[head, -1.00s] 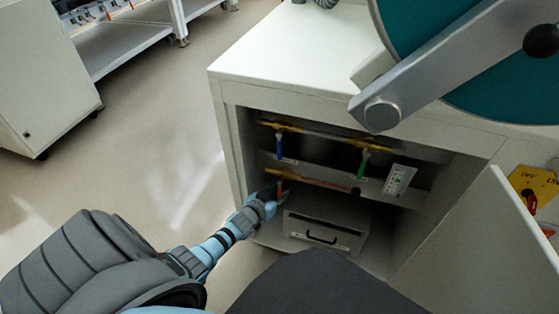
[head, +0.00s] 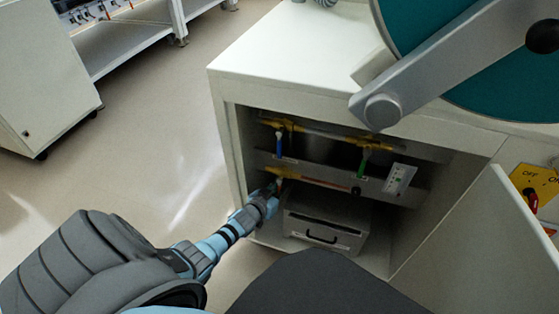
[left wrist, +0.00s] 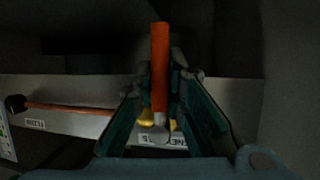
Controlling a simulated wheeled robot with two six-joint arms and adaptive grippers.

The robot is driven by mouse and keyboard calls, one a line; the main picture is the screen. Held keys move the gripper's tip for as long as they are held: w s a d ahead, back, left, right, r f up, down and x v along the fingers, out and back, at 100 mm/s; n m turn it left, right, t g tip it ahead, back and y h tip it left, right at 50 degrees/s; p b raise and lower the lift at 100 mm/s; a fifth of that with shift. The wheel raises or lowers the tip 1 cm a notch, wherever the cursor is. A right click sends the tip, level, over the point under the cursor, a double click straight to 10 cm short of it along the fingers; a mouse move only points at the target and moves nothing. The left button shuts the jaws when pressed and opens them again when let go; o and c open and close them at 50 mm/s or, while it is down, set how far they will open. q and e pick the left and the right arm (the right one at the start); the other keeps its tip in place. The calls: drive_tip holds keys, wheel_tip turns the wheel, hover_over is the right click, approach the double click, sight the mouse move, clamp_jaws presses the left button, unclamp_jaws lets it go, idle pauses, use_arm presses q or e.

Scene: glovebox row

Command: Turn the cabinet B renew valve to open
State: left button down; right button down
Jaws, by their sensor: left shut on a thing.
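The renew valve's orange lever (left wrist: 160,70) stands upright in the left wrist view, with its grey pivot (left wrist: 159,133) at the lower end by a partly covered label. My left gripper (left wrist: 160,92) has its fingers on both sides of this lever and is shut on it. In the head view my left gripper (head: 274,188) reaches into the open cabinet at the left end of the lower pipe and hides most of the lever. The lower pipe (head: 315,182) runs right from there to a dark round end. My right gripper is not in view.
Above are a blue lever (head: 279,146) and a green lever (head: 362,165) on yellow fittings. A white card (head: 399,180) is at right. The open cabinet door (head: 480,255) is at right.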

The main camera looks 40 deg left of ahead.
use_arm(q)
drive_tip(key=shift+d, duration=0.1)
drive_tip(key=shift+d+n+h+p, duration=0.15)
drive_tip(key=shift+n+h+p, duration=0.15)
drive_tip(key=shift+n, duration=0.2)
drive_tip(key=shift+w+d+r+n+t+h+b, duration=0.2)
drive_tip(key=shift+d+n+t+h+b, duration=0.3)
drive_tip(key=shift+n, duration=0.5)
drive_tip(key=shift+w+d+r+n+t+h+b, duration=0.2)
drive_tip(key=shift+d+n+t+h+b, duration=0.25)
drive_tip(key=shift+n, duration=0.55)
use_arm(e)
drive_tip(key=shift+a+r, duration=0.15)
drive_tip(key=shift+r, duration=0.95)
use_arm(q)
drive_tip(key=c, duration=1.6)
unclamp_jaws()
drive_tip(key=shift+c, duration=0.2)
drive_tip(key=shift+s, duration=0.1)
